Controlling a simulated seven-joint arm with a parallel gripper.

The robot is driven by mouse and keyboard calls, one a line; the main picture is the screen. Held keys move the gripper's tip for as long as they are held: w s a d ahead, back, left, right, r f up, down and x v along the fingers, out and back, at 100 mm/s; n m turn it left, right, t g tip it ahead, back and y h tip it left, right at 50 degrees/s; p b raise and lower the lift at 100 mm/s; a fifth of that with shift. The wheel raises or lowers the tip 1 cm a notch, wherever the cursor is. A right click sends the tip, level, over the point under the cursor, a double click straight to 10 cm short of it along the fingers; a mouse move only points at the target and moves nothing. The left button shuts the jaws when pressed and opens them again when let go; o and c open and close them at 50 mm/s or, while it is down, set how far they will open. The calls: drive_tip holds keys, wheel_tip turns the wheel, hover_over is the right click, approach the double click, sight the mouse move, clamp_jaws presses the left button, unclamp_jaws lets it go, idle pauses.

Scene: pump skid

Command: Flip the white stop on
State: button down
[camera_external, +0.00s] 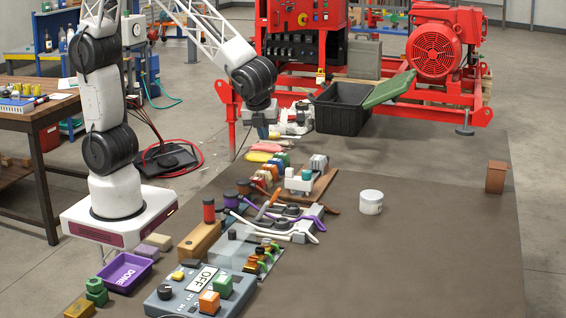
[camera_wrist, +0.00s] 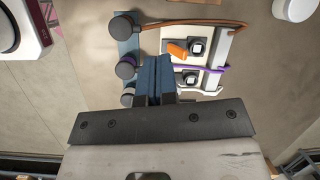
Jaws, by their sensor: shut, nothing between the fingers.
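My gripper (camera_external: 262,130) hangs above the far side of the mat in the external view, shut and empty. In the wrist view its closed fingers (camera_wrist: 156,75) point over a pale valve panel (camera_wrist: 216,50). The panel has an orange lever (camera_wrist: 177,49) and two square black-and-white fittings (camera_wrist: 195,47). A brown line, a purple line (camera_wrist: 215,69) and a white line (camera_wrist: 208,92) run across it; the fingers and gripper body partly hide the white one. In the external view the white line (camera_external: 252,224) lies nearest the camera. I cannot single out the white stop's handle or its position.
A grey box with an OFF sign (camera_external: 203,279), a purple bin (camera_external: 126,271) and blocks lie nearer the camera. A white jar (camera_external: 371,202) stands to the right. The mat's right side (camera_external: 430,260) is mostly clear.

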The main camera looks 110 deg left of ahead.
drive_tip(key=shift+w+d+f+m+y, duration=0.2)
drive_tip(key=shift+w+f+m, duration=0.45)
drive_tip(key=shift+w+f, duration=0.35)
drive_tip(key=shift+w+d+f+m+y, duration=0.15)
drive_tip(key=shift+w+f+m, duration=0.55)
drive_tip(key=shift+w, duration=0.45)
drive_tip(key=shift+f, duration=0.15)
approach(289, 178)
wheel_tip(289, 178, down, 5)
drive_tip(key=shift+a, duration=0.8)
drive_tip(key=shift+a, duration=0.1)
drive_tip(key=a, duration=1.2)
drive_tip(key=shift+a, duration=0.35)
drive_tip(key=shift+d, duration=0.1)
